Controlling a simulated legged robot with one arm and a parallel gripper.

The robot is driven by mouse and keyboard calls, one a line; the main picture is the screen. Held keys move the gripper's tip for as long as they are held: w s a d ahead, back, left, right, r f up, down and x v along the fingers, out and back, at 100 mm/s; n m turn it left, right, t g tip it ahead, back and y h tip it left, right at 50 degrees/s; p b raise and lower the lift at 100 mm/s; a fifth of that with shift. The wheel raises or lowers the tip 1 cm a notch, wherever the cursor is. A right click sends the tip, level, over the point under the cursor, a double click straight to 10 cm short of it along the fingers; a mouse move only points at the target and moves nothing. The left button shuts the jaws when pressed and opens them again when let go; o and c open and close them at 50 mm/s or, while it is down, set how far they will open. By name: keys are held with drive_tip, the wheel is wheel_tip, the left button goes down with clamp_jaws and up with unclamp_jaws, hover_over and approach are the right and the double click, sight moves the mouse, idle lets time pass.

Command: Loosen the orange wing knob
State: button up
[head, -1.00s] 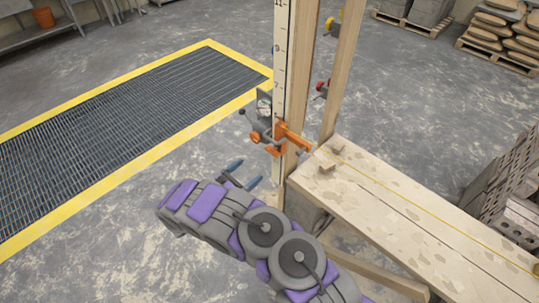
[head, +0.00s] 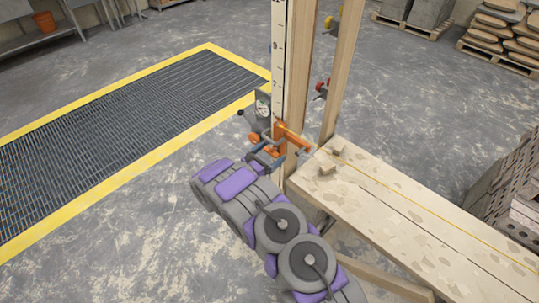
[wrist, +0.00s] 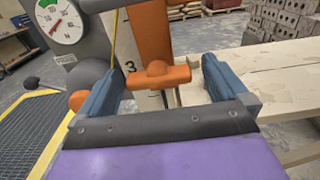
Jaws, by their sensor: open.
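The orange wing knob (wrist: 158,75) shows in the wrist view as a T-shaped piece in front of the numbered post. My gripper (wrist: 158,80) is open, with one blue finger to the left of the knob and one to the right. Neither finger visibly touches it. In the head view my gripper (head: 267,155) is at the orange clamp (head: 292,137) on the post, and the knob is hard to make out behind the fingers. The numbered post (head: 278,70) stands upright.
A dial gauge (wrist: 66,27) with a dark ball-ended lever sits just left of the post. A wooden plank bench (head: 400,210) with small wood blocks extends right. A yellow-edged floor grate (head: 130,120) lies left. Bricks (head: 512,180) are stacked at the right.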

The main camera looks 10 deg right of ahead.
drive_tip(key=shift+a, duration=0.45)
drive_tip(key=shift+c, duration=0.4)
drive_tip(key=shift+a, duration=0.1)
drive_tip(key=shift+c, duration=0.7)
drive_tip(key=shift+d, duration=0.4)
drive_tip(key=c, duration=0.6)
drive_tip(key=shift+a, duration=0.1)
drive_tip(key=shift+c, duration=1.2)
